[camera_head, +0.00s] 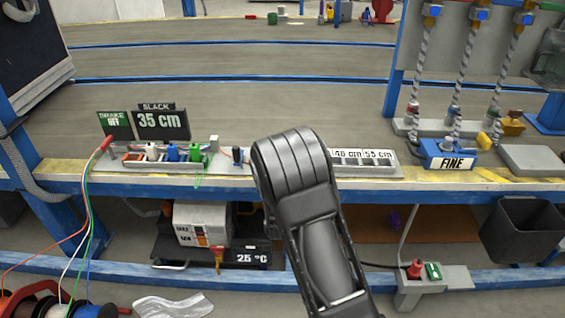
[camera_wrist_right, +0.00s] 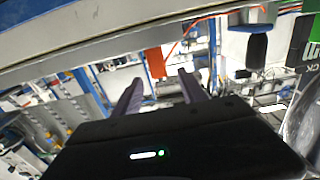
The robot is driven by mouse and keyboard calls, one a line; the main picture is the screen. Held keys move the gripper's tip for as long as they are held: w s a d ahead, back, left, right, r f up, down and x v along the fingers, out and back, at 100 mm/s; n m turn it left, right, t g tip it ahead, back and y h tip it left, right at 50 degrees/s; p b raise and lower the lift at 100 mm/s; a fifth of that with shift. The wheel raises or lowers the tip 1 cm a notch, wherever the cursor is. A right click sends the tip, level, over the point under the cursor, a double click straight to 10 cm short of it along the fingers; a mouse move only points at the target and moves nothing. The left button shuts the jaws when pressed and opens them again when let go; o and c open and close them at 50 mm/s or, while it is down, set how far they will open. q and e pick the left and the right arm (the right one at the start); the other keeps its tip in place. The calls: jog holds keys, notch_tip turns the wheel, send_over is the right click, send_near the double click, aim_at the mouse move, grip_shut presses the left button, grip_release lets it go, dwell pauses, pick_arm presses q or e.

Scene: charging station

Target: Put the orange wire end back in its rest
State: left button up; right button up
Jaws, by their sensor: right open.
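The orange wire (camera_head: 50,243) rises from the spools at lower left to a red guide (camera_head: 106,142) at the bench's left end. In the head view I cannot make out its loose end. A rack of rests (camera_head: 165,166) stands on the bench. Its orange-marked rest (camera_head: 133,157) looks empty, while the white, blue and green ones hold upright pieces. In the right wrist view my right gripper (camera_wrist_right: 160,80) is open, its fingers apart. A thin orange wire (camera_wrist_right: 192,25) crosses beyond them. The gripper is hidden behind my arm in the head view. My left gripper is not in view.
A sign reading 35 cm (camera_head: 162,125) stands behind the rack. A FINE block (camera_head: 447,157) and hanging cables (camera_head: 460,70) are at right. Below the bench are a 25 °C unit (camera_head: 245,256) and a dark bin (camera_head: 522,228).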

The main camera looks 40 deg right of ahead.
jog(key=shift+x, duration=1.3)
jog(key=shift+b, duration=0.3)
jog(key=b+x, duration=0.1)
jog(key=x, duration=0.3)
jog(key=shift+d+f, duration=0.15)
jog(key=shift+w+d+b, duration=0.3)
jog(key=shift+w, duration=0.1)
jog(key=shift+c, duration=0.2)
grip_shut()
